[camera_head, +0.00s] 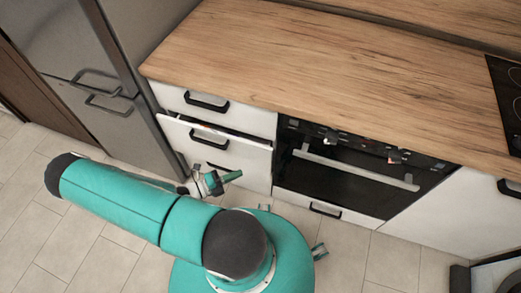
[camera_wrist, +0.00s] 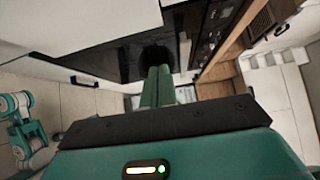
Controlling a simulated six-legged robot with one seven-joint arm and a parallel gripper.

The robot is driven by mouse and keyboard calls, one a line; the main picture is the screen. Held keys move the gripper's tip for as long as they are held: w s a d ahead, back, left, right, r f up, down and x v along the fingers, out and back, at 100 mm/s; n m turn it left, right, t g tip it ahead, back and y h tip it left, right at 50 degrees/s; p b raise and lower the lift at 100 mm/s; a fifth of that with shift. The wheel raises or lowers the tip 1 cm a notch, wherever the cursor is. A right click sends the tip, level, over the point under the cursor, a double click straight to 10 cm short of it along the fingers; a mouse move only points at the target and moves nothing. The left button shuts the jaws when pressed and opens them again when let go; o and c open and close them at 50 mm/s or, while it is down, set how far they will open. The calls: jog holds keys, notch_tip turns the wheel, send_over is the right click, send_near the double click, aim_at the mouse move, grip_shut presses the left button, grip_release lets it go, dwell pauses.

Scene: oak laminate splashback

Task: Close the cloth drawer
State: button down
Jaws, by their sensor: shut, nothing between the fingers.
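The drawer stack left of the oven has one drawer pulled partly out. This second drawer (camera_head: 240,154) has a white front and a black handle (camera_head: 208,139), and a narrow dark gap shows along its top edge. I cannot see any cloth inside it. My gripper (camera_head: 236,175) is just in front of the lower part of that stack, below the drawer's handle. Whether it touches a front I cannot tell. In the wrist view my gripper's green fingers (camera_wrist: 158,88) are together, with nothing between them.
The top drawer (camera_head: 235,114) is flush under the wooden worktop (camera_head: 300,60). An oven (camera_head: 340,170) with a long bar handle is to the right, and a steel fridge (camera_head: 95,80) is to the left. Tiled floor (camera_head: 110,245) is clear at the front left.

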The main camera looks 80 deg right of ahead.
aim_at(266, 147)
jog(key=shift+w+d+x, duration=0.2)
jog(key=shift+d+x, duration=0.1)
jog(key=shift+x, duration=1.8)
jog(key=shift+w+d+x, duration=0.25)
jog(key=shift+d+x, duration=0.05)
jog(key=shift+x, duration=1.8)
jog(key=shift+w+d+x, duration=0.2)
jog(key=shift+d+x, duration=0.1)
jog(key=shift+x, duration=1.75)
jog(key=d, duration=0.4)
jog(key=shift+s+d, duration=0.15)
jog(key=shift+s, duration=0.25)
jog(key=shift+d+r, duration=0.15)
jog(key=shift+d, duration=0.35)
